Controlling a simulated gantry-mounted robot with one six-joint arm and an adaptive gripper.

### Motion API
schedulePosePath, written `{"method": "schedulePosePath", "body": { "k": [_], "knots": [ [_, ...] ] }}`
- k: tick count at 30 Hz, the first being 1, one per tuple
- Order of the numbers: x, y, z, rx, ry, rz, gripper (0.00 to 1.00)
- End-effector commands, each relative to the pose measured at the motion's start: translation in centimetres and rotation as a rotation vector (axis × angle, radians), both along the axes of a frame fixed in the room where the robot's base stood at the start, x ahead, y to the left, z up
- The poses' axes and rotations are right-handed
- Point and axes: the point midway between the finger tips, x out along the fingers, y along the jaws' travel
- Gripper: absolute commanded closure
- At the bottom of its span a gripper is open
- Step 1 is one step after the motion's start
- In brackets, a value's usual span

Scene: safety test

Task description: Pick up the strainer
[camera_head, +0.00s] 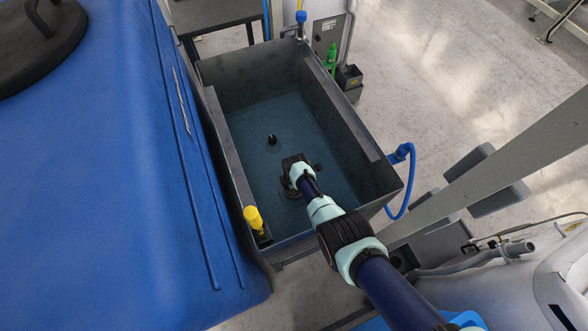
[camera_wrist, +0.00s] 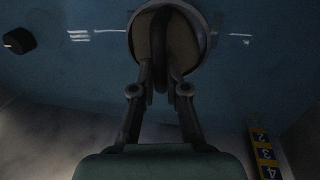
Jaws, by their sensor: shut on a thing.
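The strainer (camera_wrist: 187,42) shows at the top of the wrist view as a round tan disc with a pale grey rim and a dark curved handle. In the head view my gripper (camera_head: 291,178) reaches down into a grey rectangular tank (camera_head: 374,178) with a blue floor. The strainer is mostly hidden under the gripper there. I cannot tell whether it touches the floor.
A short black cylinder (camera_head: 271,140) stands on the tank floor. A yellow numbered strip (camera_wrist: 264,152) is by the tank wall. A big blue container (camera_head: 110,170) stands left.

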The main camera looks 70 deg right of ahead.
Motion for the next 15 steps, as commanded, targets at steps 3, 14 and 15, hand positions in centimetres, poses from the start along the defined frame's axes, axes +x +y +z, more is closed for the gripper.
{"method": "schedulePosePath", "body": {
  "k": [3, 14, 15],
  "knots": [
    [0.0, 0.0, 0.0, -0.001, -0.001, 0.000, 1.00],
    [0.1, -0.1, 2.0, -0.002, -0.002, 0.000, 1.00],
    [0.1, -0.1, 2.8, -0.002, -0.002, 0.000, 1.00]
  ]
}}
